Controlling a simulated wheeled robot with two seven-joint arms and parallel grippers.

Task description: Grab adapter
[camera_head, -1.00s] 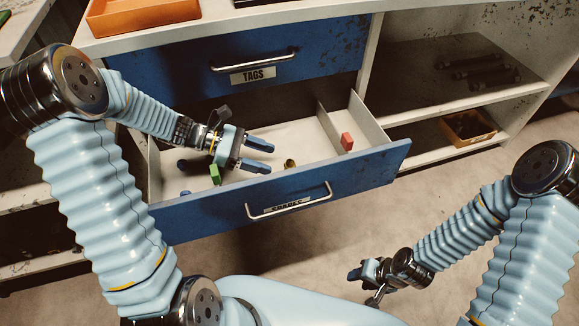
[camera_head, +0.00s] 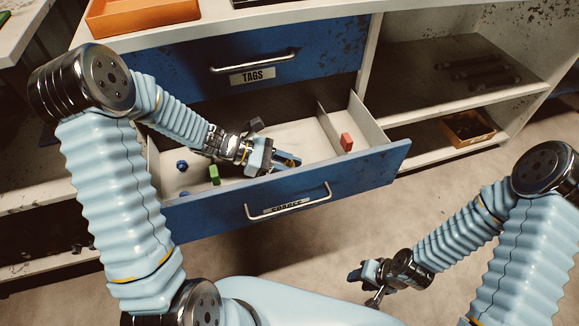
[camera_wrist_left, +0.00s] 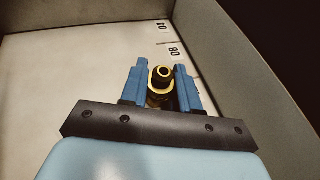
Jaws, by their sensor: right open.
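A small brass adapter (camera_wrist_left: 160,78) stands in the open drawer (camera_head: 200,213). In the left wrist view it sits between the two blue fingers of my left gripper (camera_wrist_left: 161,85), with little or no gap at its sides. I cannot tell whether they press on it. In the head view my left gripper (camera_head: 287,162) reaches low into the drawer near its front wall, and the fingers hide most of the adapter. My right gripper (camera_head: 366,284) is open and empty, outside the drawer over the floor.
A green block (camera_head: 214,174) and a blue round piece (camera_head: 182,165) lie left of my left gripper. A red block (camera_head: 346,142) is in the drawer's right compartment, behind a divider (camera_head: 330,125). A closed drawer labelled TAGS (camera_head: 200,65) is above. An orange bin (camera_head: 468,125) stands on the right shelf.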

